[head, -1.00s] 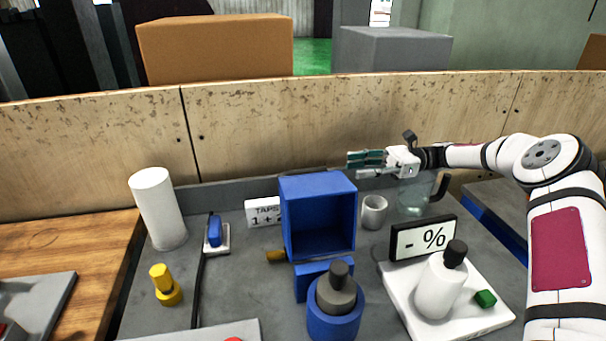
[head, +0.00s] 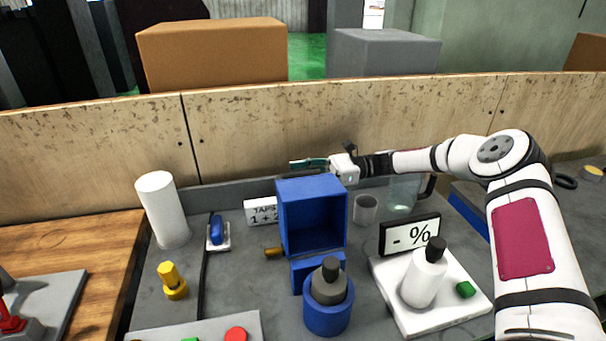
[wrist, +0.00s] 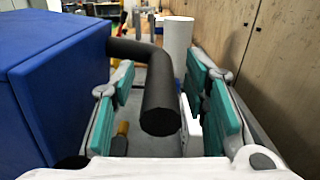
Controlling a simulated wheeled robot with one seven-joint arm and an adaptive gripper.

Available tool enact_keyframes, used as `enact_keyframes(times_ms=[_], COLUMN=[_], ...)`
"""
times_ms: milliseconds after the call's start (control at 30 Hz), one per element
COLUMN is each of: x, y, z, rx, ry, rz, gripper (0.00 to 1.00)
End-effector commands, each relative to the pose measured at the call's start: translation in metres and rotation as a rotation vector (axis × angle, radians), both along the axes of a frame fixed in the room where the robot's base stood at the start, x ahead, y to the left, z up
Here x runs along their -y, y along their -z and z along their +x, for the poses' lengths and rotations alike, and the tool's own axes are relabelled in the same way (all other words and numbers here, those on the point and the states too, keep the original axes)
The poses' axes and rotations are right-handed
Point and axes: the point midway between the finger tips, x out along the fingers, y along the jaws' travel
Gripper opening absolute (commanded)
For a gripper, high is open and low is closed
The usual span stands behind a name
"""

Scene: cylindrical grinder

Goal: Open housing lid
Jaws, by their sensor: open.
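The blue box-shaped housing (head: 312,190) stands mid-table, its front side open toward the head camera. In the wrist view its blue wall (wrist: 50,80) fills the left side. A dark bent bar (wrist: 160,100) comes from beside that wall and turns toward the wrist camera. My gripper (head: 298,164) is open behind the top of the housing in the head view. In the wrist view, the teal finger pads of my gripper (wrist: 165,105) stand on both sides of the bar, with gaps visible. The bar is hidden in the head view.
A wooden wall (head: 250,130) runs close behind my gripper. A white cylinder (head: 162,208) stands at left. A grey cup (head: 365,209), a glass jug (head: 402,198) and a white scale (head: 395,305) stand at right. A blue holder with a bottle (head: 327,312) is in front.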

Motion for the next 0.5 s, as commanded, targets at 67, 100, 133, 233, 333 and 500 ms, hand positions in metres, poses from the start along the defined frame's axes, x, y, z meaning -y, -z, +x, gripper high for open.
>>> enact_keyframes(times_ms=[67, 100, 133, 233, 333, 500], x=[-0.0012, -0.0012, -0.0012, -0.0011, -0.001, -0.0009], y=[0.0001, 0.0002, 0.0002, 0.0002, 0.0002, 0.0], z=[-0.0002, -0.0002, -0.0001, -0.0001, -0.0001, -0.0001], rx=[0.0, 0.0, 0.0, 0.0, 0.0, 0.001], ry=[0.0, 0.0, 0.0, 0.0, 0.0, 0.0], rz=[0.0, 0.0, 0.0, 0.0, 0.0, 0.0], gripper=[0.41, 0.41, 0.41, 0.41, 0.23, 0.0])
